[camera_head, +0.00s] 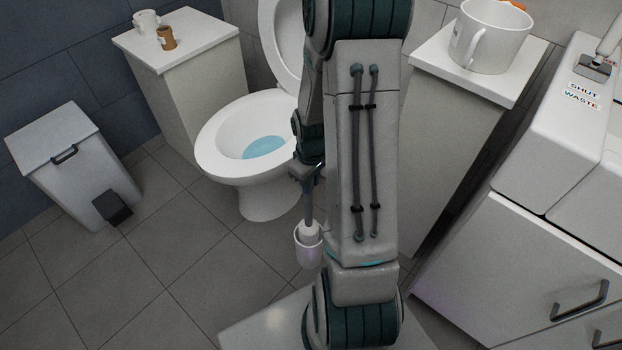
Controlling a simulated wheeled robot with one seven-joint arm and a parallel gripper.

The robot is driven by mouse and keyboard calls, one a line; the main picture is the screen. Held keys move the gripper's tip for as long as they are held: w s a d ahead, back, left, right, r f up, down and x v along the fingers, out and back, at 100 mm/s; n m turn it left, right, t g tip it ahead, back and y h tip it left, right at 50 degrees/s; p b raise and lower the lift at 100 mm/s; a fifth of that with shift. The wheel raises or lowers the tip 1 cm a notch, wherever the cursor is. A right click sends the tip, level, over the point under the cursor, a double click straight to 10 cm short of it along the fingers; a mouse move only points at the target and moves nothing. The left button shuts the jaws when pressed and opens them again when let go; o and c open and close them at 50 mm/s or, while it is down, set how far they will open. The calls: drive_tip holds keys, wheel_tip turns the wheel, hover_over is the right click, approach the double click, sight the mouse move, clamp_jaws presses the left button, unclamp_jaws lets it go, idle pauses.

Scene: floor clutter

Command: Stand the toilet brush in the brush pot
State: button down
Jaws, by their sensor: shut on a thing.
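The brush pot (308,257) is a small pale cup standing upright on the floor in front of the toilet. The toilet brush (309,205) is upright, with a dark handle and a white head. Its head shows at the mouth of the pot, and its lower end is hidden behind the pot's front wall, so it looks at least partly inside. I cannot tell how deep it sits. My gripper (306,178) is shut on the upper part of the handle, above the pot. My arm hides part of the gripper and the area to its right.
The toilet (268,195) stands open just behind the pot. A grey pedal bin (75,165) is at the left. A white cabinet (205,85) holds a mug and a brown cup. Another cabinet (450,140) holds a large mug at the right. The left floor is clear.

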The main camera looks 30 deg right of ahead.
wheel_tip(320, 180, down, 9)
drive_tip(key=b, duration=0.5)
drive_tip(key=shift+r+b, duration=0.2)
drive_tip(key=shift+b, duration=0.2)
drive_tip(key=c, duration=1.1)
unclamp_jaws()
drive_tip(key=shift+c, duration=0.2)
wheel_tip(320, 180, up, 14)
drive_tip(key=p, duration=0.6)
drive_tip(key=s+a+r+m+t+p, duration=0.1)
drive_tip(key=s+a+r+p, duration=0.2)
drive_tip(key=r+p, duration=0.6)
drive_tip(key=s+a+r+m+t+p, duration=0.1)
drive_tip(key=s+a+r+p, duration=0.3)
drive_tip(key=r+p, duration=0.6)
drive_tip(key=s+a+r+m+p, duration=0.2)
drive_tip(key=r+p, duration=0.8)
drive_tip(key=r, duration=1.7)
drive_tip(key=s+a, duration=0.2)
drive_tip(key=a, duration=0.1)
drive_tip(key=shift+s+r+t, duration=0.2)
drive_tip(key=shift+s+t, duration=0.05)
drive_tip(key=shift+t, duration=0.15)
